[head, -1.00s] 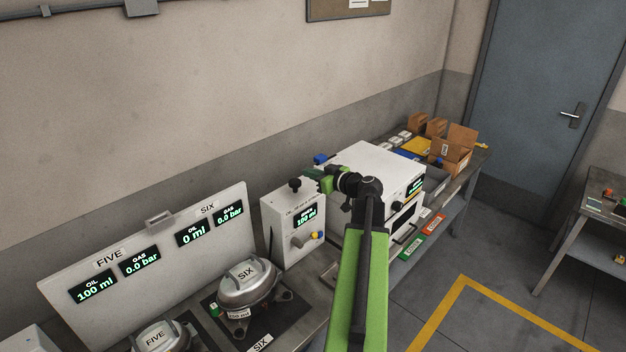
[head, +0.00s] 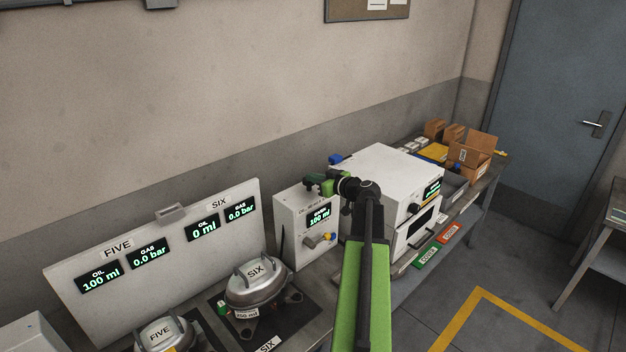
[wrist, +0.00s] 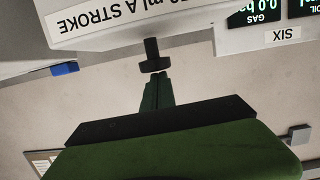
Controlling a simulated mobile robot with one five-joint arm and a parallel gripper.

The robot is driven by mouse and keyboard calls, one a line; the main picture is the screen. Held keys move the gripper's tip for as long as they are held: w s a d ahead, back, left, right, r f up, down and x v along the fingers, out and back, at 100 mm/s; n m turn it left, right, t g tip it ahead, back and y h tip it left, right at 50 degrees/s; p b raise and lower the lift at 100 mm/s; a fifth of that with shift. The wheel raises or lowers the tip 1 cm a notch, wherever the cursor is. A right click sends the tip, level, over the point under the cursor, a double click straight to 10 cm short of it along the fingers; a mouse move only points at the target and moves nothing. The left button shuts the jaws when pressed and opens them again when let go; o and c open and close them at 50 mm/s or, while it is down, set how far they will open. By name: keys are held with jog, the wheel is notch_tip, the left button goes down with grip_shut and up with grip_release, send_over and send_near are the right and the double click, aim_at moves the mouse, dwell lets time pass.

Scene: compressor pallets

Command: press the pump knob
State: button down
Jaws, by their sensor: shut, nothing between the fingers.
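The oil pump is a white box (head: 290,222) with a small green-lettered display, between the compressor stand and the white machine. Its black pump knob (wrist: 152,52) stands up from the box top; the wrist view shows it upside down, on a short stem. In the head view the knob is mostly hidden by my gripper (head: 314,184). My gripper also shows in the wrist view (wrist: 157,76), its green fingers closed and empty. The fingertips are right at the knob's cap, above it; I cannot tell whether they touch.
A grey lever and a yellow-and-blue fitting (head: 329,236) stick out of the pump front. Compressor SIX (head: 258,284) and the display panel (head: 160,245) stand to the left. The white machine (head: 385,165) is close on the right. Open cartons (head: 472,150) lie farther back.

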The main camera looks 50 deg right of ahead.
aim_at(312, 185)
notch_tip(312, 185, down, 3)
jog(key=b, duration=0.3)
jog(key=shift+f, duration=0.15)
jog(key=r+p, duration=0.6)
jog(key=shift+a, duration=0.25)
jog(key=f+v, duration=0.2)
jog(key=v, duration=0.7)
jog(key=shift+s+r+p, duration=0.35)
jog(key=shift+s+r, duration=0.05)
jog(key=shift+s, duration=0.15)
jog(key=shift+d, duration=0.15)
